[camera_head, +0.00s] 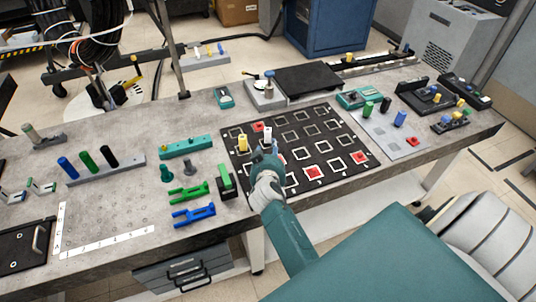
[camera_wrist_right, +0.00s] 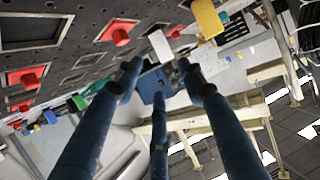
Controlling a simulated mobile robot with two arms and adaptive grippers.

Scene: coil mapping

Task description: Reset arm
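My right gripper (camera_head: 263,156) reaches over the near left part of the black board (camera_head: 330,131) with its grid of white squares. In the right wrist view its three dark blue fingers (camera_wrist_right: 158,78) are apart, with nothing visibly held between them. A yellow cylinder (camera_head: 243,143) stands on the board just left of the gripper, and a white piece (camera_head: 267,132) stands just behind it. The yellow piece (camera_wrist_right: 207,18) and the white piece (camera_wrist_right: 160,46) also show in the right wrist view, beyond the fingers. My left gripper is not in view.
Left of the board are green (camera_head: 190,193) and blue (camera_head: 194,214) forked parts and a rack (camera_head: 104,170) with blue, green and black cylinders. A grey plate (camera_head: 395,132) with cylinders lies right of the board.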

